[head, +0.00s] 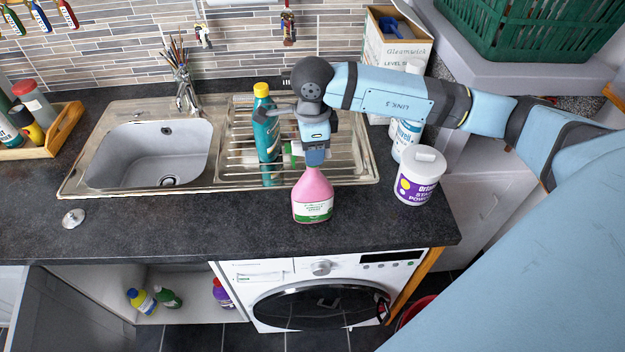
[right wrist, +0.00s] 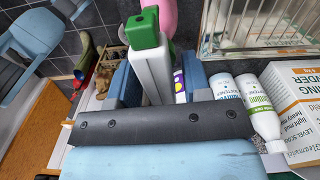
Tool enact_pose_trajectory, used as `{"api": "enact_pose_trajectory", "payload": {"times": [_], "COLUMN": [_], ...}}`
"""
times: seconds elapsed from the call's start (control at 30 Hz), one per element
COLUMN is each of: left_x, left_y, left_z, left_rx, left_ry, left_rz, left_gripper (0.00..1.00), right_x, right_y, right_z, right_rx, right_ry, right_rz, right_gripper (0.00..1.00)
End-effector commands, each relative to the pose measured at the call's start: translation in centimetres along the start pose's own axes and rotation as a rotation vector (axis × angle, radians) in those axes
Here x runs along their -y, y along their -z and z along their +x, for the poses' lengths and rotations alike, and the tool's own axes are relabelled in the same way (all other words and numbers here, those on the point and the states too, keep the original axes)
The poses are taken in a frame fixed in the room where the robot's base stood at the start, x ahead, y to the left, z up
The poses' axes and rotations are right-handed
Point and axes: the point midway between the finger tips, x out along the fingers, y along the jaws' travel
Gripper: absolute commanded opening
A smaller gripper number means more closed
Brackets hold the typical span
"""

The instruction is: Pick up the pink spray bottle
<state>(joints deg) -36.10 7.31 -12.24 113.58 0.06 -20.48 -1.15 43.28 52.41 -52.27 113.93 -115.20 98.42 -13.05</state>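The pink spray bottle (head: 313,197) stands upright on the dark worktop, in front of the drainer and above the washing machine. Its label is white and green. My right gripper (head: 316,156) is at the bottle's top and covers part of its spray head. In the right wrist view the white and green spray head (right wrist: 150,52) lies between the two blue fingers of the right gripper (right wrist: 160,68). A gap shows between the head and the right-hand finger, so the gripper looks open around it. My left gripper is not in view.
A teal bottle with a yellow cap (head: 265,130) stands on the drainer (head: 350,165), close behind my right gripper. A white stain powder tub (head: 420,175) stands to the right, with white bottles (head: 403,140) and a box (head: 385,50) behind. The worktop (head: 180,225) left of the bottle is mostly clear.

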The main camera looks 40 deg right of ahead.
Motion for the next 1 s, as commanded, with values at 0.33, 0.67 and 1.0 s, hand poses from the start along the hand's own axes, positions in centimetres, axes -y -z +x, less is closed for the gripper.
{"api": "enact_pose_trajectory", "payload": {"times": [0.33, 0.67, 1.0], "left_x": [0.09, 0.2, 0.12], "left_y": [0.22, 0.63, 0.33], "left_z": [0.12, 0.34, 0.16], "left_rx": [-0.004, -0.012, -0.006], "left_ry": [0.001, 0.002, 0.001], "left_rz": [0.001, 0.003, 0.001], "left_gripper": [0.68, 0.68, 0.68], "right_x": [-0.01, -0.01, -0.01], "right_y": [-0.01, -0.01, -0.01], "right_z": [-0.04, -0.05, -0.06], "right_rx": [0.0, 0.0, 0.0], "right_ry": [0.0, 0.0, 0.0], "right_rz": [0.0, 0.0, 0.0], "right_gripper": [0.0, 0.0, 0.0]}}
